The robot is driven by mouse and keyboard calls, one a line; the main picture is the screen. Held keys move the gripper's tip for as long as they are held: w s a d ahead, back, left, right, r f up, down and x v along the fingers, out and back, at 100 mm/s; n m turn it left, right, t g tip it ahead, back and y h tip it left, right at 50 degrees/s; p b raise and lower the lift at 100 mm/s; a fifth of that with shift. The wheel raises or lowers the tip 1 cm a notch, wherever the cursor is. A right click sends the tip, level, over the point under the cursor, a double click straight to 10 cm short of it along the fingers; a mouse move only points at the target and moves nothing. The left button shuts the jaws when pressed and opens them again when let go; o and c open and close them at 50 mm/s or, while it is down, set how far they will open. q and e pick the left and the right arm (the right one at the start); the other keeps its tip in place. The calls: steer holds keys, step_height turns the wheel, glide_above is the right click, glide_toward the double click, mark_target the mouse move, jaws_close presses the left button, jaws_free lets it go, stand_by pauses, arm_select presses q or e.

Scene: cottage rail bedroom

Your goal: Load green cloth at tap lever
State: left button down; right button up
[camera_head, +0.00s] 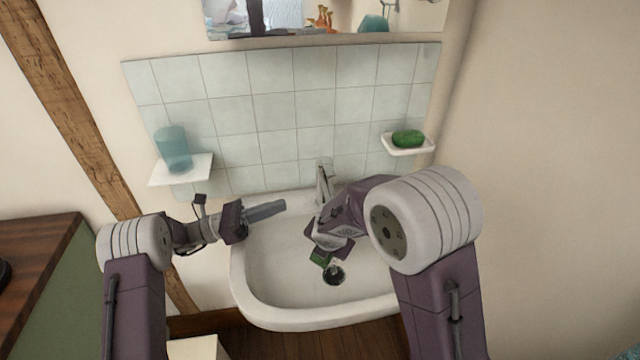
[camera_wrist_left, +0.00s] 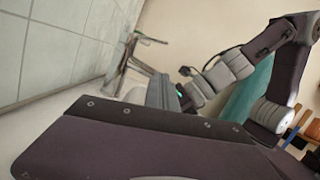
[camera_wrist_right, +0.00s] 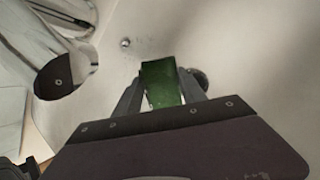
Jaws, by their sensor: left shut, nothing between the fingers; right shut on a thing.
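The green cloth (camera_head: 319,258) is small and blocky, low in the basin near the drain, mostly hidden by my right gripper in the head view. In the right wrist view the green cloth (camera_wrist_right: 161,84) sits between the two fingers of my right gripper (camera_wrist_right: 158,92), which is shut on it. The tap (camera_head: 323,181) stands at the back of the basin, up and behind the right gripper. Its lever is hard to make out. My left gripper (camera_head: 281,205) is shut and empty above the basin's left back, left of the tap. The tap (camera_wrist_left: 147,42) also shows in the left wrist view.
The white basin (camera_head: 262,272) has a dark drain (camera_head: 334,275). A blue cup (camera_head: 173,149) stands on the left shelf (camera_head: 199,171). A green soap-like block (camera_head: 408,138) lies on the right dish (camera_head: 406,151). Tiles and a mirror (camera_head: 290,36) are behind. The basin's front left is clear.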

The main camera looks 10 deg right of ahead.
mark_target(330, 175)
arm_select(q)
steer(key=r+x, duration=0.1)
steer(key=x, duration=1.1)
steer(key=shift+w+a+r, duration=0.2)
steer(key=shift+w+r, duration=0.1)
steer(key=shift+r, duration=0.1)
steer(key=shift+w+r, duration=0.15)
steer(key=shift+r, duration=0.55)
steer(key=shift+f, duration=0.1)
